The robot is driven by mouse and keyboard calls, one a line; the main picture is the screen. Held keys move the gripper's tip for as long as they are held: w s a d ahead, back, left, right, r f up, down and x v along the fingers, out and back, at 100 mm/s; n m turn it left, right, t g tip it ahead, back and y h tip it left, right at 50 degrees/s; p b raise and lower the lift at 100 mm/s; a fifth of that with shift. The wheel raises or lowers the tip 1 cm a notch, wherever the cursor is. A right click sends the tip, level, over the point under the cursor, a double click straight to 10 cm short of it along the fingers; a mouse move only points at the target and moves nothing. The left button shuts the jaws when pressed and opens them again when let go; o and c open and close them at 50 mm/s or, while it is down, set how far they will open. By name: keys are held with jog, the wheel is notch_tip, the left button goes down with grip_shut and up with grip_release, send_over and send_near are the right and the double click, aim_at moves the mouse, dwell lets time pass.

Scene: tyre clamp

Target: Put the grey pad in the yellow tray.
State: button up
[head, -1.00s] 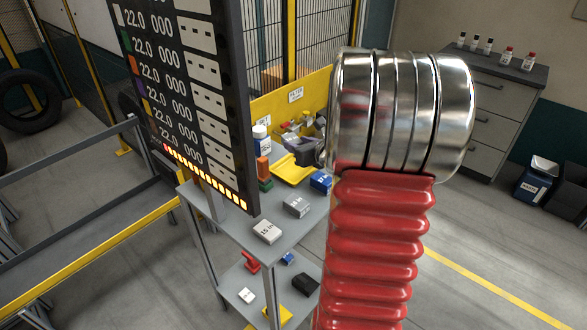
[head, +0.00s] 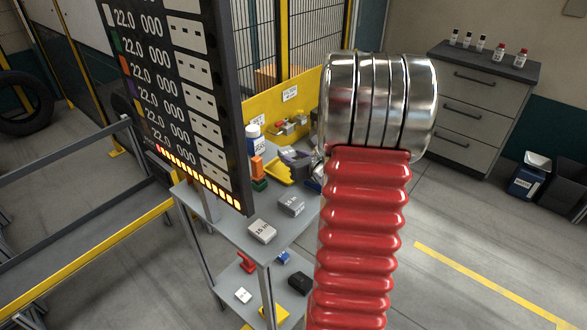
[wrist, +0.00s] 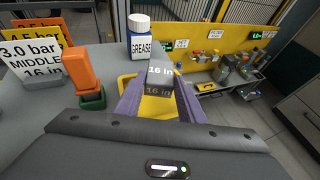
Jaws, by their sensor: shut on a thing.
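The grey pad (wrist: 159,80), a small block marked "16 in", is between the purple fingers of my gripper (wrist: 160,92) in the wrist view. My gripper is shut on it. The yellow tray (wrist: 124,84) shows beneath and between the fingers, with its left rim visible. In the head view my gripper (head: 299,161) is over the right part of the yellow tray (head: 275,175) and hides much of it. The pad cannot be made out clearly there. I cannot tell whether the pad touches the tray floor.
A grease bottle (wrist: 140,36) stands behind the tray. Orange and green blocks (wrist: 84,78) stand at its left. Two labelled blocks (head: 262,231) lie on the grey table's front part. A dark display panel (head: 180,90) rises at the table's left. The yellow back panel (head: 283,98) bounds the rear.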

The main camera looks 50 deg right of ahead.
jog(key=shift+f, duration=0.25)
jog(key=shift+f, duration=1.8)
jog(key=o, duration=0.9)
jog(key=v, duration=1.2)
jog(key=shift+s+d, duration=0.1)
